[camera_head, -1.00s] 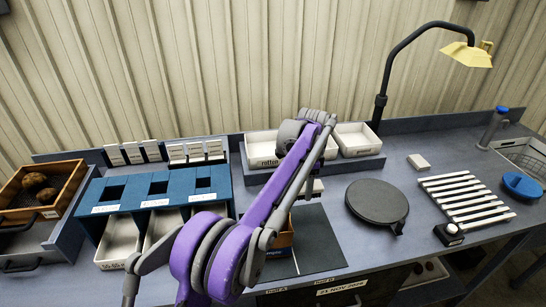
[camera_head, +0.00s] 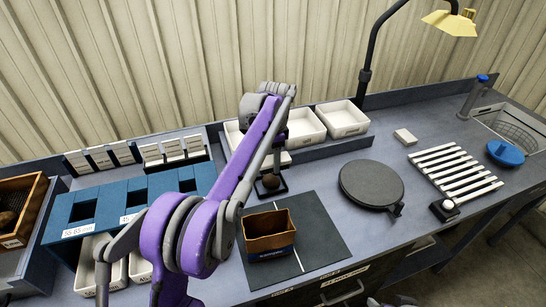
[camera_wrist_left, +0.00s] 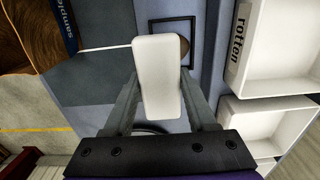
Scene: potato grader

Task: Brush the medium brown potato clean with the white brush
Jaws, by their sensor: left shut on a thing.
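My left gripper (camera_wrist_left: 158,100) is shut on the white brush (camera_wrist_left: 158,75), a pale rounded block between its two fingers in the left wrist view. In the head view my left arm comes across the middle, and the gripper end (camera_head: 278,158) is just above the brown potato (camera_head: 271,181). The potato sits in a small black square holder (camera_head: 285,190). In the left wrist view the potato (camera_wrist_left: 184,46) shows partly behind the brush's edge, inside the black frame (camera_wrist_left: 193,28). I cannot tell whether brush and potato touch.
An open brown box (camera_head: 268,243) stands on a dark mat (camera_head: 318,245) in front of the holder. White bins (camera_head: 342,130) are behind it. A black round plate (camera_head: 370,185), a slatted white rack (camera_head: 455,175) and a blue cabinet (camera_head: 120,195) stand around. A wooden crate (camera_head: 35,205) is far left.

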